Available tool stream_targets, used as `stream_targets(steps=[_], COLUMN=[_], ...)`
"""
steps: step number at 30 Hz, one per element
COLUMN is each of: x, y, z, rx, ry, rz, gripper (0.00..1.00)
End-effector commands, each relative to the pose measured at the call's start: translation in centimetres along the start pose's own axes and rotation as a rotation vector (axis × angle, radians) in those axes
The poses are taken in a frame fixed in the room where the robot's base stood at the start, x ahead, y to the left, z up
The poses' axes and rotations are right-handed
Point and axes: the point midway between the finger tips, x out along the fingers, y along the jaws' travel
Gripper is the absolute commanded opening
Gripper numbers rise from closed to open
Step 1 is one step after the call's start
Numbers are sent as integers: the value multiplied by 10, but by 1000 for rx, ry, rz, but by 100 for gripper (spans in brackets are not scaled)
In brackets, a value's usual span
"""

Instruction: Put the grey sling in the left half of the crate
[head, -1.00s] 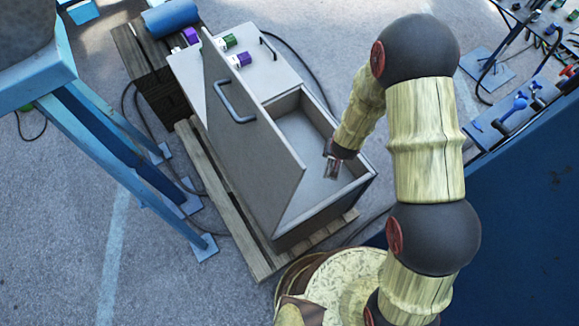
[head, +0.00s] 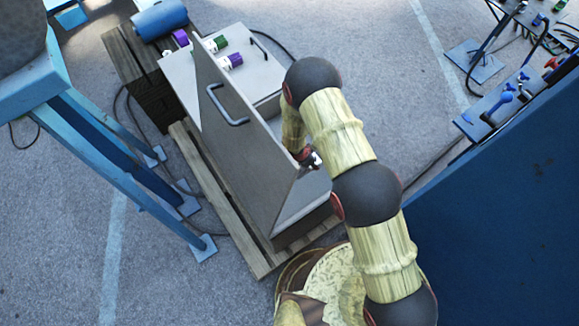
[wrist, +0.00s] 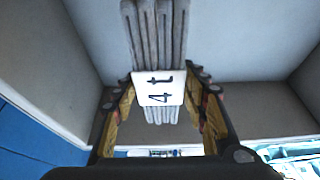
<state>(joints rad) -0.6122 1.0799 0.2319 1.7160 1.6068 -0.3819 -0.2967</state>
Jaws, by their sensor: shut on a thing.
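The grey sling (wrist: 158,30) hangs in folded strands with a white "4 t" label (wrist: 158,90) in the wrist view. My gripper (wrist: 161,84) is shut on it at the label, one finger on each side. The grey crate (head: 300,222) stands on a pallet. My arm hides most of its open compartment, and I cannot clearly make out the sling there. Pale grey panels (wrist: 245,40) surround the sling in the wrist view.
A flat grey top (head: 262,75) behind the lid carries purple-and-green-marked small items (head: 230,62). The wooden pallet (head: 215,200) lies under the crate. A blue stand (head: 110,130) is at left, a dark blue panel (head: 490,210) at right. A blue cylinder (head: 160,18) lies behind.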

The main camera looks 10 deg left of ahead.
Motion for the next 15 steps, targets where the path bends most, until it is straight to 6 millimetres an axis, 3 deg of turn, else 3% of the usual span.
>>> stream_targets(steps=[9,15], x=[47,58], y=[3,2], z=[17,21], rx=[8,7], ry=[-1,0], rz=[5,4], gripper=[0,0])
